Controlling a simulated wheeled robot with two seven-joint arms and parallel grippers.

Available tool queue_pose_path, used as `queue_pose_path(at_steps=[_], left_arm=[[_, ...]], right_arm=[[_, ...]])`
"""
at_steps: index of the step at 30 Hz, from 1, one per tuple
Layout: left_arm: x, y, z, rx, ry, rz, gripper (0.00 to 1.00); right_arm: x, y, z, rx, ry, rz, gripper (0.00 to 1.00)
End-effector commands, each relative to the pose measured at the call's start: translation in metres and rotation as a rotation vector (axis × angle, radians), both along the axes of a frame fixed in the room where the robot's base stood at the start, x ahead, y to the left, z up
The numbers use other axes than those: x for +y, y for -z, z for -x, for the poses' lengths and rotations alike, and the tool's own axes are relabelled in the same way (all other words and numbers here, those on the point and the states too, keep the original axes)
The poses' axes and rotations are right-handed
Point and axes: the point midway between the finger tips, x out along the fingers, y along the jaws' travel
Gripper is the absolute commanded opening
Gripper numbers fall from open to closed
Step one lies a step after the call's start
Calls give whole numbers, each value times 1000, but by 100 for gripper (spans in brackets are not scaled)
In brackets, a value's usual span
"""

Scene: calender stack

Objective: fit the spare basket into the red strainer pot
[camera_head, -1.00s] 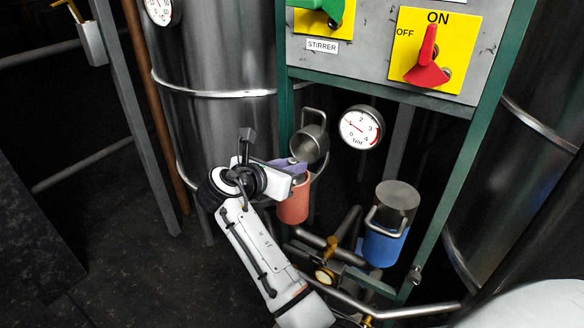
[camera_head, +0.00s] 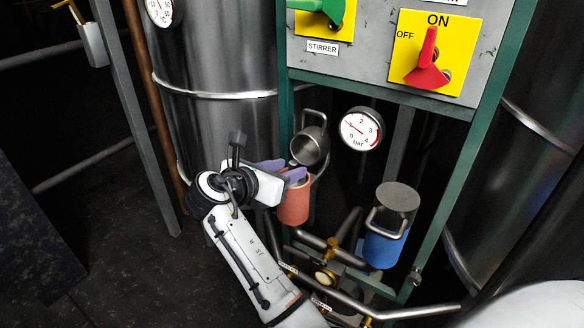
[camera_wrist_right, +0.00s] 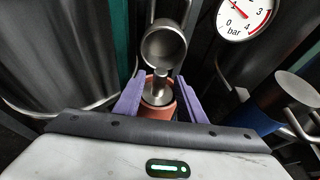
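The red strainer pot (camera_head: 294,204) stands below the control panel, and its mouth faces up. In the right wrist view the pot (camera_wrist_right: 160,113) shows between my fingers. A grey metal piece, apparently the spare basket (camera_wrist_right: 158,92), sits inside its mouth; its depth there is hidden. A tilted metal cup with a handle (camera_head: 309,146), perhaps the pot's swung-open cover, is just above and behind the pot. My right gripper (camera_head: 282,172), with purple fingers, is at the pot's rim. The fingers are spread apart on either side of the mouth, apparently clear of the basket. My left gripper is not in view.
A blue pot (camera_head: 382,248) with a metal top and handle stands to the right. A pressure gauge (camera_head: 361,129) hangs behind. Pipes and a brass valve (camera_head: 326,276) run below. A green frame post (camera_head: 463,150) and steel tanks crowd the sides.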

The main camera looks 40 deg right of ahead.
Motion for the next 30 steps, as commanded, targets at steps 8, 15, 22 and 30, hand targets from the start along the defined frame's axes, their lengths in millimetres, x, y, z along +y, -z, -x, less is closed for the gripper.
queue_pose_path(at_steps=[8, 15, 22, 30], left_arm=[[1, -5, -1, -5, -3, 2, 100], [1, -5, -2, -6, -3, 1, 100], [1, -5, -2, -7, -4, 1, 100], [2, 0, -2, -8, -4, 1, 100]], right_arm=[[35, -16, 15, 0, -1, -1, 37], [40, -18, 17, 0, 0, 1, 37], [40, -18, 17, 0, 0, 1, 37], [37, -10, 15, -72, 8, -35, 37]])
